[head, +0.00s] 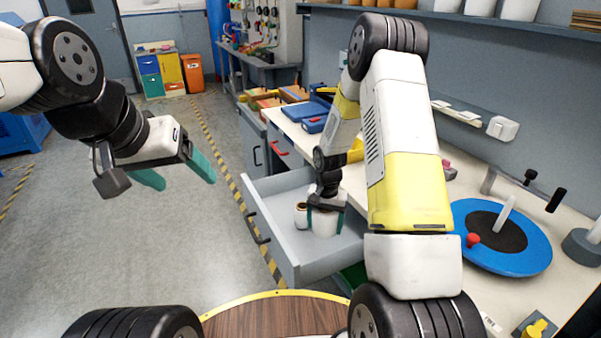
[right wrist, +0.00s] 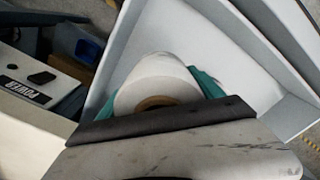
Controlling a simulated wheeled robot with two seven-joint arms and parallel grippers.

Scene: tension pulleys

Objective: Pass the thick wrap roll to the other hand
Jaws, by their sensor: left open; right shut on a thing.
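The thick wrap roll (head: 324,223) is a wide white roll standing in the open grey drawer (head: 279,236). My right gripper (head: 325,210) reaches down into the drawer and is shut on it, with a green finger on each side. In the right wrist view the white roll (right wrist: 158,82) shows its brown core end, between the green fingers (right wrist: 160,85). A thinner roll (head: 300,215) stands just left of it in the drawer. My left gripper (head: 180,178) is open and empty over the floor at the left, well apart from the drawer.
The workbench (head: 455,200) runs along the right, with a blue round turntable (head: 532,250) and a blue case (head: 305,110) on it. The drawer's walls surround the rolls. A round wooden top (head: 275,318) lies at the front. The floor at the left is clear.

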